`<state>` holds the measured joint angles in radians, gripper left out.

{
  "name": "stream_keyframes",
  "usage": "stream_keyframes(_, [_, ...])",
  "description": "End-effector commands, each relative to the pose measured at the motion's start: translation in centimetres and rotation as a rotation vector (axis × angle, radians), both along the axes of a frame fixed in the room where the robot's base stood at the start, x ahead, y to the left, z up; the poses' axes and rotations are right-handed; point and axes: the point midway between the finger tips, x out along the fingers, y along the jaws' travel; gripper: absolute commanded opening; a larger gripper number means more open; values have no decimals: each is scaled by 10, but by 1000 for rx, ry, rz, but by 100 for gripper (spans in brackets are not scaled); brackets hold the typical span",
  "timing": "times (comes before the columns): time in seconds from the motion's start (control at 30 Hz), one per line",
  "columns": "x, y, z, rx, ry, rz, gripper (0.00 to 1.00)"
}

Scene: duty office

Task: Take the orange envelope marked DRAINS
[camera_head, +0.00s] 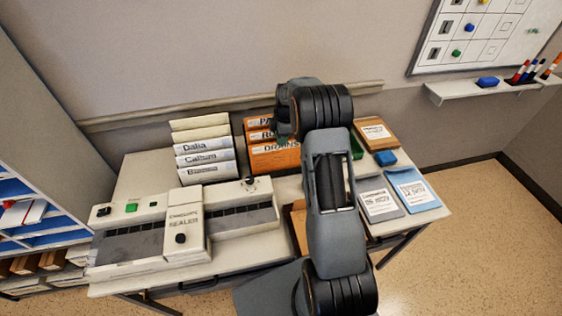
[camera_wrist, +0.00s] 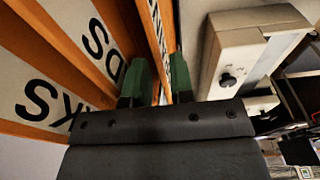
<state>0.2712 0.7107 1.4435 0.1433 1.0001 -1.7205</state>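The orange envelope marked DRAINS (camera_head: 275,160) stands at the front of a row of orange envelopes on the table, in the camera_head view. Its right part is hidden behind my arm. My gripper is mostly hidden there by the arm. In the camera_wrist view my gripper (camera_wrist: 161,84) points at the orange envelopes from close by. Its two green fingers stand apart, one on each side of an orange envelope edge (camera_wrist: 157,30) with part of a label showing. I cannot read that full label, and I see no clear grip on it.
White envelopes marked Dalia and Callum (camera_head: 205,158) stand left of the orange row. An envelope sealer (camera_head: 185,225) fills the table's left part. A green item (camera_head: 356,149), a blue block (camera_head: 386,158) and flat envelopes (camera_head: 412,190) lie at the right.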

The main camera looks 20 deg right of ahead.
Motion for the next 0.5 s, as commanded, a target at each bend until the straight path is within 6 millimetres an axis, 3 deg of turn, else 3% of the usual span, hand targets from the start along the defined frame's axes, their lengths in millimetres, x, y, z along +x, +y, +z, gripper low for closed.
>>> stream_keyframes(0.1, [0, 2, -17, 0, 2, 0, 22])
stream_keyframes(0.33, [0, 2, -17, 0, 1, 0, 22])
stream_keyframes(0.5, [0, 2, -16, 0, 1, 0, 7])
